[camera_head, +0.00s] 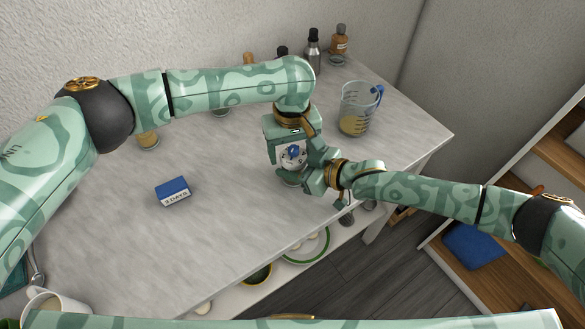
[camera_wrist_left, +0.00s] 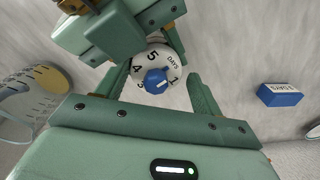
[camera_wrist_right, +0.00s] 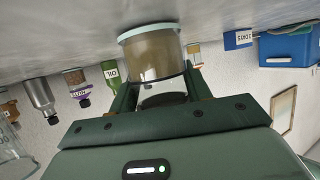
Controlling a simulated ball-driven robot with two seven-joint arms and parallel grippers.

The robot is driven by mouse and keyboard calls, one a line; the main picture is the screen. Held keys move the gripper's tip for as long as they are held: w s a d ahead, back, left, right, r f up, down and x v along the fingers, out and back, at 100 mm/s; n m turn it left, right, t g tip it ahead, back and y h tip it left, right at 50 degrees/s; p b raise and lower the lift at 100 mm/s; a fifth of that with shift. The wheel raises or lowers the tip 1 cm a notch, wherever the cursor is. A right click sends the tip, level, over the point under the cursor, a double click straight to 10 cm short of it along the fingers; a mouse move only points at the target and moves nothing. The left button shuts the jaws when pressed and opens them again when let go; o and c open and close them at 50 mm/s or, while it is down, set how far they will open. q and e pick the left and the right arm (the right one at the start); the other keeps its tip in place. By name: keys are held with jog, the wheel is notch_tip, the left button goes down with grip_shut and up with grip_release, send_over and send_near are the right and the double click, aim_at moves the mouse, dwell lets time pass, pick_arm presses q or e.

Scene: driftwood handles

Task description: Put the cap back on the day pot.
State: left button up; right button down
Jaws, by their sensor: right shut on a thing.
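The day pot (camera_wrist_right: 155,55) is a clear jar with brownish contents, standing on the table. My right gripper (camera_wrist_right: 162,95) is shut around its upper part. The cap (camera_wrist_left: 150,62) is a white dial with black numbers, the word DAYS and a blue knob (camera_wrist_left: 157,80). It sits at the top of the pot; whether it is fully seated I cannot tell. My left gripper (camera_wrist_left: 160,88) is above the cap, its fingers apart on either side with gaps. In the head view, the dial (camera_head: 288,160) shows between both grippers, and they hide most of the pot.
A blue and white block (camera_head: 173,192) marked DAYS lies on the table. A measuring jug (camera_head: 357,110) stands beyond the grippers, and bottles (camera_head: 313,50) line the back wall. A mug (camera_head: 55,303) is at bottom left.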

pick_arm(q)
jog(key=shift+s+d, duration=0.1)
jog(key=shift+d, duration=0.05)
dwell(0.3)
jog(key=shift+r, duration=0.25)
notch_tip(320, 180, up, 4)
jog(key=shift+r, duration=0.1)
jog(key=shift+c, duration=0.5)
